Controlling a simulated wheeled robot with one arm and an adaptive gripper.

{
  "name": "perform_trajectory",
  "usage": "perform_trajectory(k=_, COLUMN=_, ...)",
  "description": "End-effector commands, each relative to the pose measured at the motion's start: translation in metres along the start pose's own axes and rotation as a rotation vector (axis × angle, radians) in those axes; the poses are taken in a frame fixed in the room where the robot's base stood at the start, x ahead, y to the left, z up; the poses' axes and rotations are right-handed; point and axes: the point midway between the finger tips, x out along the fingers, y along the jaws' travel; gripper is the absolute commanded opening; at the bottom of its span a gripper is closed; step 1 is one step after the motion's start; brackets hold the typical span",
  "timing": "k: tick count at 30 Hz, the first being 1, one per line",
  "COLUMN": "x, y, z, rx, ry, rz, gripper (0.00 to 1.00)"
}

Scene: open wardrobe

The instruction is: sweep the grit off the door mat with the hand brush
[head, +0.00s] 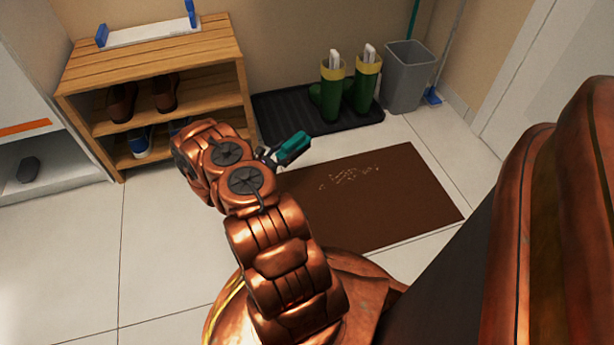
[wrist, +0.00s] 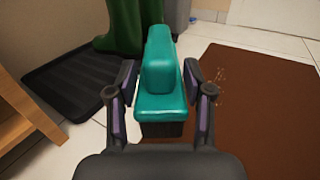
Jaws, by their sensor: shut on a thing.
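My gripper (head: 268,155) is shut on the teal hand brush (head: 292,148), near the left edge of the door mat. In the wrist view the brush (wrist: 160,80) sits between the two fingers of my gripper (wrist: 160,108), with dark bristles underneath. I cannot tell whether the bristles touch anything. The brown door mat (head: 390,205) lies flat on the tiles, partly hidden by my arm. Light grit (head: 348,178) is scattered over its far middle part. Some grit (wrist: 220,80) also shows on the mat (wrist: 265,115) at the right of the wrist view.
A wooden shoe rack (head: 150,50) with shoes stands left of my gripper. Green boots (head: 332,92) stand on a black tray (head: 285,118) behind the mat. A grey bin (head: 408,75) is to their right. Tiles left of my arm are clear.

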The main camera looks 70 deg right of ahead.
Motion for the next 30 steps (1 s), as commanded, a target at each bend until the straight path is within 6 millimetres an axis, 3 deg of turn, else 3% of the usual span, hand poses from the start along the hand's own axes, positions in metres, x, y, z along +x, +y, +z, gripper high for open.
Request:
perform_trajectory(k=1, x=0.009, y=-0.016, z=-0.024, rx=-0.003, ry=0.001, rz=-0.039, gripper=0.07)
perform_trajectory(k=3, x=0.017, y=-0.034, z=-0.039, rx=-0.003, ry=0.001, rz=-0.082, gripper=0.07)
perform_trajectory(k=10, x=0.033, y=-0.069, z=-0.065, rx=-0.003, ry=0.0, rz=-0.169, gripper=0.07)
perform_trajectory(k=20, x=0.034, y=-0.074, z=-0.076, rx=-0.002, ry=-0.001, rz=-0.18, gripper=0.07)
perform_trajectory(k=30, x=0.034, y=-0.074, z=-0.106, rx=0.0, ry=-0.001, rz=-0.18, gripper=0.07)
